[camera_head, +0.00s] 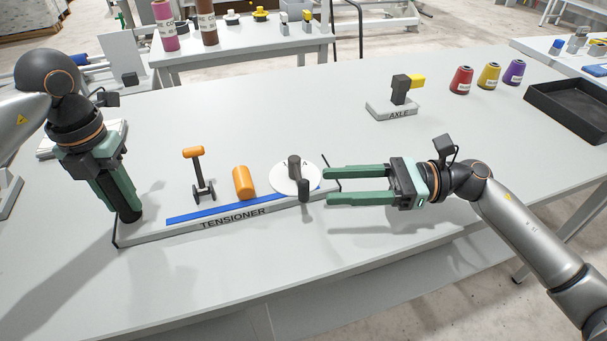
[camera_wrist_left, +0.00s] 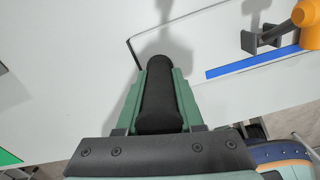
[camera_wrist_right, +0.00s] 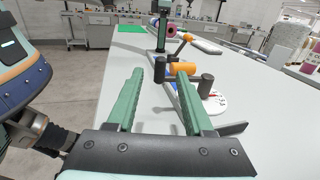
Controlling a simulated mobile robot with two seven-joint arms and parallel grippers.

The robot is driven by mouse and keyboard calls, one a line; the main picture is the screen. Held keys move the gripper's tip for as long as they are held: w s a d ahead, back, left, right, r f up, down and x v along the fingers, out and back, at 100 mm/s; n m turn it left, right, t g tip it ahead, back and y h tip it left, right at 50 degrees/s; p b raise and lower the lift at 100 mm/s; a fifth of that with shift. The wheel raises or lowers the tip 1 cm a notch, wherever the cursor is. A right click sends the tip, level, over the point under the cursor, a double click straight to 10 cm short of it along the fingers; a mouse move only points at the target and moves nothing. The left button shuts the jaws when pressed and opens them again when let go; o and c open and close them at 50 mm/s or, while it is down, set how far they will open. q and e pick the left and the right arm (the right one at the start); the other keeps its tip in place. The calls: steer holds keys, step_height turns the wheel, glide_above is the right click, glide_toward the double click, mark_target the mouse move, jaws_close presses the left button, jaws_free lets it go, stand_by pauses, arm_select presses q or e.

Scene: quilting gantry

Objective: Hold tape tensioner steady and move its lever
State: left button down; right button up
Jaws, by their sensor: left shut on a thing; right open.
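The tape tensioner (camera_head: 233,218) is a long grey base labelled TENSIONER with a blue strip, near the table's front edge. It carries an orange-topped post (camera_head: 194,166), an orange roller (camera_head: 244,183) and, at the right, a white dial (camera_head: 282,178) with dark upright pegs (camera_head: 304,190); which part is the lever is unclear. My left gripper (camera_head: 125,205) points down, shut on a black handle (camera_wrist_left: 158,95) at the base's left end. My right gripper (camera_head: 328,186) is open and empty, its fingers level and pointing left, just right of the dial and pegs. The dial also shows in the right wrist view (camera_wrist_right: 216,104).
A grey AXLE block (camera_head: 391,109) stands behind at the right. Red (camera_head: 461,81), yellow (camera_head: 489,76) and purple (camera_head: 513,72) spools and a black tray (camera_head: 572,105) lie further right. The table behind the tensioner is mostly clear.

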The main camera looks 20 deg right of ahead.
arm_select(q)
steer(key=shift+s+f, duration=0.1)
steer(key=shift+f, duration=0.2)
arm_select(e)
steer(key=v, duration=0.6)
steer(key=shift+s, duration=0.1)
arm_select(q)
steer(key=c, duration=1)
jaws_free()
steer(key=o, duration=0.3)
arm_select(e)
steer(key=shift+f, duration=0.1)
arm_select(q)
steer(key=shift+o, duration=1.2)
steer(key=shift+r, duration=0.15)
steer(key=shift+r, duration=0.1)
